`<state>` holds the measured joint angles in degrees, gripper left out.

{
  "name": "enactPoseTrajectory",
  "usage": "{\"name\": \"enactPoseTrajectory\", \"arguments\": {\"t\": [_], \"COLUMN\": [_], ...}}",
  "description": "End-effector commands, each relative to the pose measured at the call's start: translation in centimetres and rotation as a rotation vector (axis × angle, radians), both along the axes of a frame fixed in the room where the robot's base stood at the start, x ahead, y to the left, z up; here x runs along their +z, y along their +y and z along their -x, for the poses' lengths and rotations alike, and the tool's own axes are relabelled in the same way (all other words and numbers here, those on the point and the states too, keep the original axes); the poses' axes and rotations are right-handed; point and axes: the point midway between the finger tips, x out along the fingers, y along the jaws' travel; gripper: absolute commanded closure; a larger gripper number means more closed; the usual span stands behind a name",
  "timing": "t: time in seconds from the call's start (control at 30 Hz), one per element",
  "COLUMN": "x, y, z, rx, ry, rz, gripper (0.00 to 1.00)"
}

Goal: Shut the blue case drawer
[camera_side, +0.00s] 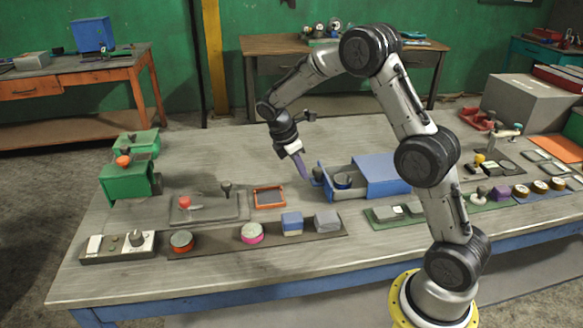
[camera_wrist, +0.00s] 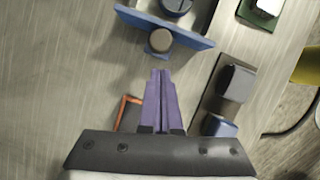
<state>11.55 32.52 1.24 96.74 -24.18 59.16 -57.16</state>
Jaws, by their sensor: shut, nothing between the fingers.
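The blue case (camera_side: 384,172) stands on the table right of my gripper, with its drawer (camera_side: 343,186) pulled out to the left. A dark round object sits inside the drawer. In the wrist view the drawer's blue front (camera_wrist: 190,30) lies ahead of my fingertips, with a round knob (camera_wrist: 160,40) on it. My gripper (camera_side: 306,176) has purple fingers pointing down. They are shut and empty, just left of the drawer front. In the wrist view the fingertips (camera_wrist: 161,72) sit a short gap from the knob, apart from it in the picture.
An orange frame (camera_side: 269,197) lies left of the drawer. Blue (camera_side: 292,222) and grey (camera_side: 327,220) blocks stand on a dark strip in front. A green panel (camera_side: 395,214) lies in front of the case. The table behind the drawer is clear.

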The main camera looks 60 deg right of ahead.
Motion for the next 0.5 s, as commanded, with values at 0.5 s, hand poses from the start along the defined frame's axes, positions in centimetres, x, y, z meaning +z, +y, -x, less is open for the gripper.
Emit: {"name": "enactPoseTrajectory", "arguments": {"t": [0.5], "x": [0.1], "y": [-1.02], "z": [0.58], "rx": [0.001], "ry": [0.0], "rz": [0.0], "gripper": [1.0]}}
